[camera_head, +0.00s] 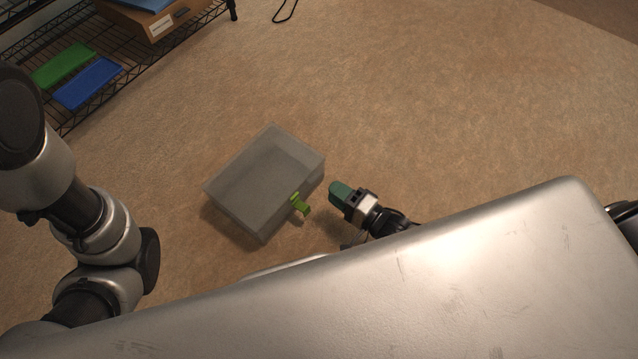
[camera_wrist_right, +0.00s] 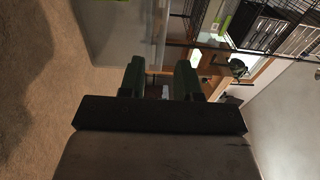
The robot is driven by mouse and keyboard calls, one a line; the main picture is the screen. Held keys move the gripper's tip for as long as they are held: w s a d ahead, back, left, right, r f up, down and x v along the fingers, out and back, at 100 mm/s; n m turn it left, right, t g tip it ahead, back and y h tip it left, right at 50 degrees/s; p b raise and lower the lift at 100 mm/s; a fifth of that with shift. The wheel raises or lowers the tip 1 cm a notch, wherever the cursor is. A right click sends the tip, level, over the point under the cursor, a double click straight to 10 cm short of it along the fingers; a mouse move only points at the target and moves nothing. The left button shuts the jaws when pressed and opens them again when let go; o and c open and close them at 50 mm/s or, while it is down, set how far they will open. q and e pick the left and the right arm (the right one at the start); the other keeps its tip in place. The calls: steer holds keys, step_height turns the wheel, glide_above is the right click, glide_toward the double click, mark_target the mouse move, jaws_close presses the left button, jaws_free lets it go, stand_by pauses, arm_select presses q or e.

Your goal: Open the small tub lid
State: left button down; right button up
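The small tub (camera_head: 245,190) is a translucent grey box on the carpet, near the middle of the head view. A bright green latch (camera_head: 300,204) sticks out from its right-hand side. The top looks see-through, and I cannot clearly make out the lid's edge. My right gripper (camera_head: 340,193) has dark green fingers and is just right of the latch, apart from it. In the right wrist view, its two fingers (camera_wrist_right: 160,80) stand apart with nothing between them, and the tub's wall (camera_wrist_right: 115,35) shows at upper left. My left gripper is not in view.
A black wire shelf (camera_head: 120,62) stands at upper left, with a green box (camera_head: 64,66), a blue box (camera_head: 88,83) and a cardboard box (camera_head: 160,22) on it. The carpet (camera_head: 430,100) beyond and right of the tub is clear.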

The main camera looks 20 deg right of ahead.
steer(key=b+x, duration=0.2)
steer(key=x, duration=0.3)
steer(key=shift+w+a, duration=0.2)
jaws_close()
